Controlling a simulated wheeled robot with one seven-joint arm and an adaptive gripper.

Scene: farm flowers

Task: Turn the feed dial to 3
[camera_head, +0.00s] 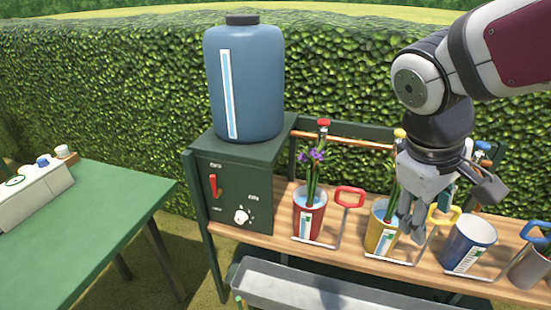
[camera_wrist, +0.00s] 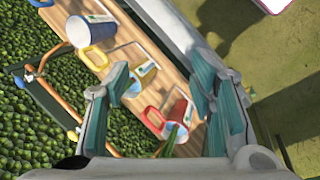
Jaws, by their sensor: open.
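The feed dial (camera_head: 241,216) is a small white knob on the lower right of the dark green box's (camera_head: 228,175) front face. Small marks surround it, too small to read, so I cannot tell its setting. A red lever (camera_head: 213,185) sits on the same face, up and left of the dial. My gripper (camera_head: 412,222) is open and empty, pointing down over the bench, well to the right of the dial and in front of the yellow pot. In the wrist view my open fingers (camera_wrist: 160,92) frame the bench and pots; the dial does not show there.
A blue tank (camera_head: 245,85) stands on the box. On the wooden bench (camera_head: 262,228) are a red pot (camera_head: 309,218) with purple flowers, a yellow pot (camera_head: 379,236) and a blue pot (camera_head: 468,245). A grey trough (camera_head: 300,290) lies below. A green table (camera_head: 85,225) stands left.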

